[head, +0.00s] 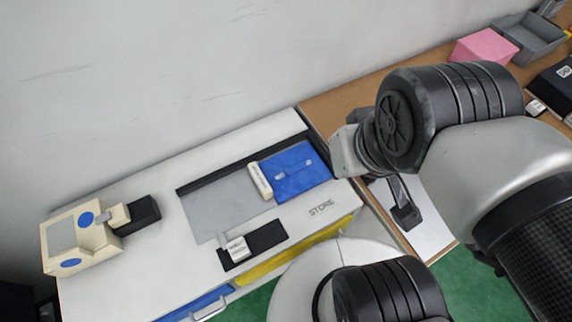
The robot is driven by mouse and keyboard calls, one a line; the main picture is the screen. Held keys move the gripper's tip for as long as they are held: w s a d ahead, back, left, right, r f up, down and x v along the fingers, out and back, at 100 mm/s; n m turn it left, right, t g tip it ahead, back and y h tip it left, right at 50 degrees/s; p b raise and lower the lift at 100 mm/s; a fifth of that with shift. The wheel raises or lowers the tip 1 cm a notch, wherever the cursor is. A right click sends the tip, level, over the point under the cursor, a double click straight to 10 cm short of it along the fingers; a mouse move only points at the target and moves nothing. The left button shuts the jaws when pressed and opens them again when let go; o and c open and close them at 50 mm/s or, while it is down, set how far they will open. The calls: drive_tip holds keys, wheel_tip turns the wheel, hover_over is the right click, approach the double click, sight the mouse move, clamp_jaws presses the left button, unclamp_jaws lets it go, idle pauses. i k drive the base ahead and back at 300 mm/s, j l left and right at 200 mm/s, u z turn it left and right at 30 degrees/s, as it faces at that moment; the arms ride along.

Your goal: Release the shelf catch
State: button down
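I cannot tell which part is the shelf catch. The end of my arm is over the right end of the cabinet; a light grey part (346,150) shows there. My fingers are not clearly visible, and no contact with the cabinet parts shows.
A cream box (78,236) with blue discs and a black lever end (141,215) stands at the left. A pink block (484,46) and grey tray (530,40) are at the back right.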

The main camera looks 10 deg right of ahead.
sight(238, 249)
drive_tip(key=u, duration=1.45)
